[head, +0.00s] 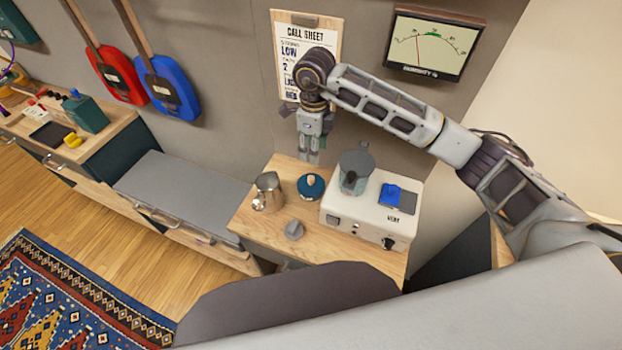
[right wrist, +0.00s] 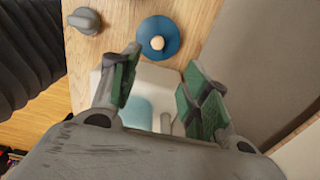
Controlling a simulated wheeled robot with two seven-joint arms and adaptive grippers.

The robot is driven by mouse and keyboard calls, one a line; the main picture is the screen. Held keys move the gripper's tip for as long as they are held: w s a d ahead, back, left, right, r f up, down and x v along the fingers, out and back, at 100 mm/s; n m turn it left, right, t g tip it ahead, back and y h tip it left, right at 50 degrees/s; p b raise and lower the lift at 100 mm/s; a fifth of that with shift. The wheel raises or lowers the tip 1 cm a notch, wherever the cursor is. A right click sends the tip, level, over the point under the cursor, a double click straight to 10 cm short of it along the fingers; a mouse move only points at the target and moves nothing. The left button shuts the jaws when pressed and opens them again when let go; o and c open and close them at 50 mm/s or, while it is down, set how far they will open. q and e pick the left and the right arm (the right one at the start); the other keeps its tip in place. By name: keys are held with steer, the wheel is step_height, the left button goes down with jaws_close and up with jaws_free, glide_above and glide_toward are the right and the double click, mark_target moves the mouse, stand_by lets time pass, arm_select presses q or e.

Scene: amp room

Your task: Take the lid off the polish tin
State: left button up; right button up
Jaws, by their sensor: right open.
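The polish tin (head: 311,187) is a round, dark blue tin with a pale knob on top. It stands upright on the wooden top, between a metal pitcher and a white box. In the right wrist view the tin (right wrist: 172,47) shows from above, beyond my fingertips, with its lid on. My right gripper (head: 309,156) points down above the back of the wooden top. Its green-padded fingers (right wrist: 161,75) are apart with nothing held between them, and they do not touch the tin. My left gripper is in neither view.
The metal pitcher (head: 268,192) stands left of the tin, and a grey knob-like piece (head: 294,230) lies in front. The white box (head: 345,215) to the right carries a grey moka pot (head: 355,170) and a blue item (head: 391,194). A call sheet (head: 288,60) hangs behind.

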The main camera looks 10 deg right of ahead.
steer(key=p, duration=0.1)
glide_above(311, 178)
steer(key=f, duration=0.7)
steer(key=shift+d, duration=0.35)
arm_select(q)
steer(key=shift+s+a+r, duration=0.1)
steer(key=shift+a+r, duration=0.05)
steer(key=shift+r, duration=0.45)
arm_select(e)
steer(key=shift+f, duration=0.7)
steer(key=shift+a+f+p, duration=0.2)
steer(key=shift+f+p, duration=0.25)
steer(key=shift+f, duration=0.35)
steer(key=shift+a+f+p, duration=0.1)
steer(key=shift+f+p, duration=0.3)
steer(key=shift+f, duration=1.4)
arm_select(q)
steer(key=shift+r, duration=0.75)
